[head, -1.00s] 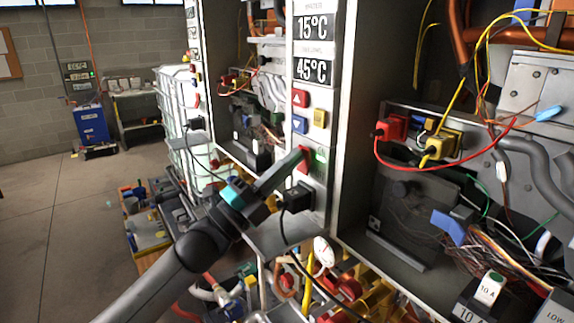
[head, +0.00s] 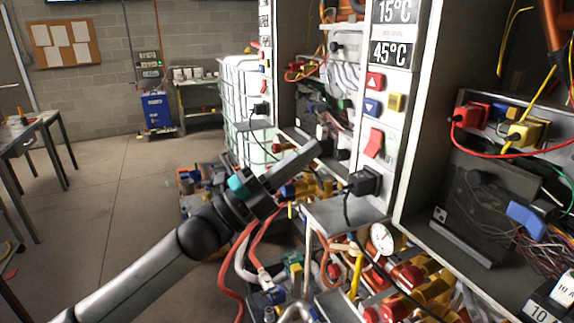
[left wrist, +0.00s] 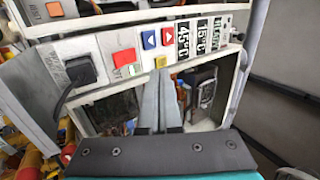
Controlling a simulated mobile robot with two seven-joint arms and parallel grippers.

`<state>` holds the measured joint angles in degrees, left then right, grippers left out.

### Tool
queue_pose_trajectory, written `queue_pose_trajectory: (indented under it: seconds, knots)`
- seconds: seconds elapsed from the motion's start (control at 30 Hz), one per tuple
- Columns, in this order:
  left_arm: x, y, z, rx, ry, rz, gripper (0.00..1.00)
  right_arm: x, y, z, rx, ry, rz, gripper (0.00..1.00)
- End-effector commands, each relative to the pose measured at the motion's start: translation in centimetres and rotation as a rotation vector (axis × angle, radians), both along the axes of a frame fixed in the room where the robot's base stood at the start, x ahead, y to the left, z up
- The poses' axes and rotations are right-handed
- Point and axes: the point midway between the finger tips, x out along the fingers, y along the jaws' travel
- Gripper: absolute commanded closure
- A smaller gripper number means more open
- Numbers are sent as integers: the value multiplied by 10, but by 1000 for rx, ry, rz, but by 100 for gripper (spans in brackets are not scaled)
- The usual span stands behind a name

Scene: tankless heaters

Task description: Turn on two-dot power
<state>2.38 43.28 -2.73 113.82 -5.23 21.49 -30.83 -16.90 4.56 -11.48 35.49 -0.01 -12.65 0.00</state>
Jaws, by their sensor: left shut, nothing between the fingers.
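A red power rocker switch (head: 374,143) sits on the white control strip of the nearest heater, under a red up button (head: 375,82), a blue down button (head: 371,107) and a yellow button (head: 396,103). Displays above read 15°C and 45°C. The same switch shows in the left wrist view (left wrist: 124,57). I cannot make out any dot marks on the heaters. My left gripper (head: 312,150) is shut and empty, left of the switch and apart from it. Its fingers (left wrist: 160,105) point toward the strip in the left wrist view. My right gripper is not in view.
A black plug (head: 364,182) with a cable sits below the switch. Pipes, valves and a gauge (head: 382,238) crowd the space beneath. Another open heater stands farther back. A table (head: 42,120) is at far left, with clear floor in between.

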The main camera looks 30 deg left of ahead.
Motion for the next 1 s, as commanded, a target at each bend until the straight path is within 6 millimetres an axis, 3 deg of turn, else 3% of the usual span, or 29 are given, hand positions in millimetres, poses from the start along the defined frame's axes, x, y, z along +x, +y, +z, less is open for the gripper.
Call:
queue_pose_trajectory:
  seconds: [0.07,0.33,0.9,1.0]
  knots:
    - [-8,6,-2,1,2,-1,100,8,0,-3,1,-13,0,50]
    - [-22,17,0,0,0,-1,100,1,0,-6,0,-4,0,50]
    - [-23,18,0,-1,1,0,100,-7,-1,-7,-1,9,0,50]
    - [-18,23,-10,-15,26,13,100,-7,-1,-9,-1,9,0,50]
